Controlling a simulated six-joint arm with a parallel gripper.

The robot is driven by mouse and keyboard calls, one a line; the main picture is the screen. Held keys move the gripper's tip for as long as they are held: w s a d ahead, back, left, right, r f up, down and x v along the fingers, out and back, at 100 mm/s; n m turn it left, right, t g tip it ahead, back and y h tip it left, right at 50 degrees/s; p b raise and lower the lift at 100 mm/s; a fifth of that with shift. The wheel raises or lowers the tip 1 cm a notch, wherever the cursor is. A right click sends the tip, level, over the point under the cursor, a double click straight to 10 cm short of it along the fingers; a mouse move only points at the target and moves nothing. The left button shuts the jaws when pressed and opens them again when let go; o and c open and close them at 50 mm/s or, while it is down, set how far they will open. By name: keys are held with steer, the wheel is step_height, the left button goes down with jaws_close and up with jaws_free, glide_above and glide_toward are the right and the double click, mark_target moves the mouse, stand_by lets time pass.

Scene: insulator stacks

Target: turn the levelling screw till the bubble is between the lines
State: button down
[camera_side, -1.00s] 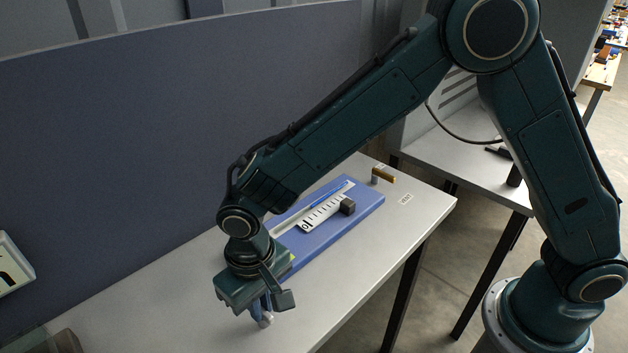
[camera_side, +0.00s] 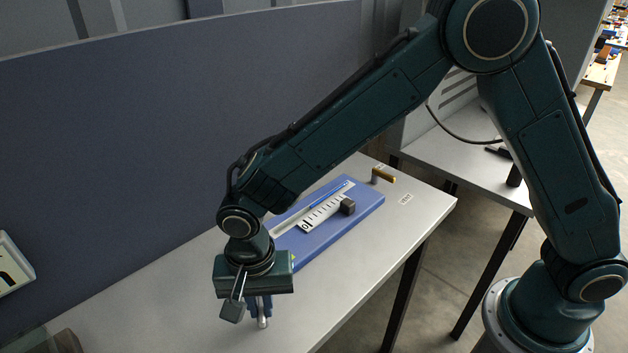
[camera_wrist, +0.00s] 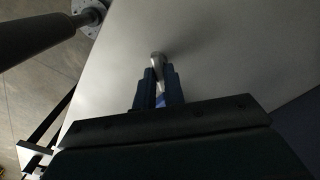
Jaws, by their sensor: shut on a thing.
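A blue board (camera_side: 327,232) lies on the grey table. It carries a white strip with a blue line (camera_side: 328,197), apparently the level's tube, and a white scale (camera_side: 320,214) with dark marks. The bubble is too small to make out. In the wrist view the silver piece (camera_wrist: 157,60) sticks out between the closed blue fingers (camera_wrist: 158,88). The rest of the screw is hidden by my gripper.
A dark block (camera_side: 347,206) sits at the scale's far end. A brass-coloured piece on a short grey post (camera_side: 383,175) stands beyond the board, near a small label (camera_side: 405,199). A dark blue partition (camera_side: 120,170) runs behind the table. The front table surface is clear.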

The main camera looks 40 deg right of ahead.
mark_target(262, 309)
stand_by(0.4)
steer(key=c, duration=1.5)
jaws_free()
steer(key=shift+r, duration=0.15)
step_height(262, 309, up, 14)
steer(key=shift+f, duration=0.25)
